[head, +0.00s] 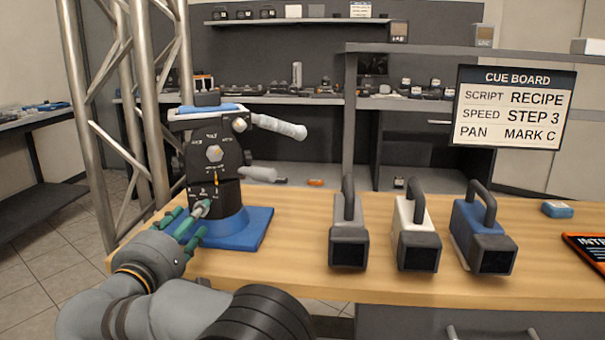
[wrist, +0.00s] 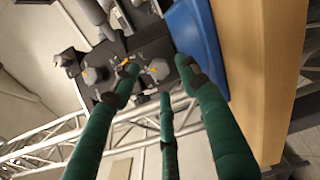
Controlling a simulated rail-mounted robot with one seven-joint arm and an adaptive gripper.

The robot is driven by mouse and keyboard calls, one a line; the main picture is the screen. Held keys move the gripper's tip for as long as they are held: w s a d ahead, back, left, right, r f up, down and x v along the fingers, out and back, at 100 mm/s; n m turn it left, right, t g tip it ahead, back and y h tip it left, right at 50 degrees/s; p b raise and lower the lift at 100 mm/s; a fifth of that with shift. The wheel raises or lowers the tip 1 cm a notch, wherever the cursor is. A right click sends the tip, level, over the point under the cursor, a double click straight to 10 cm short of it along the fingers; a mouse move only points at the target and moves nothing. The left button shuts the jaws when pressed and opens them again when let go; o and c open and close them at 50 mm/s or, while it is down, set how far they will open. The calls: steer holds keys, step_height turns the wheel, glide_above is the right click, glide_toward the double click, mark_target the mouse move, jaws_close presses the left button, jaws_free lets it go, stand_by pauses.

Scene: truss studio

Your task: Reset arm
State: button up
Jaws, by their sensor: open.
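My gripper (head: 192,219) is at the left end of the wooden bench, just in front of the lower part of a black pan head (head: 213,150). Its green-covered fingers are spread apart, and nothing shows between them. In the wrist view my gripper (wrist: 165,85) points toward the pan head's dark body (wrist: 120,65), which has knobs and a small yellow mark. I cannot tell whether a fingertip touches it. The pan head stands on a blue base plate (head: 245,232), has a blue top plate and a grey handle (head: 280,127) reaching right.
Three box cameras with top handles, grey (head: 347,215), white (head: 412,228) and blue (head: 478,222), stand in a row on the bench (head: 300,280). A cue board (head: 510,105) reads "RECIPE", "STEP 3", "MARK C". A metal truss (head: 135,120) rises at the left. Bench between pan head and cameras is clear.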

steer(key=s+a, duration=0.1)
steer(key=s, duration=0.8)
steer(key=w, duration=0.4)
steer(key=w+d, duration=0.1)
steer(key=w, duration=0.7)
steer(key=shift+d+r, duration=0.15)
steer(key=shift+d, duration=0.15)
steer(key=n+p, duration=1.1)
steer(key=n, duration=0.1)
steer(key=n+p, duration=0.6)
steer(key=shift+s+r+p, duration=0.1)
steer(key=shift+s+p, duration=0.2)
steer(key=shift+s+a+f, duration=0.2)
steer(key=shift+s, duration=0.85)
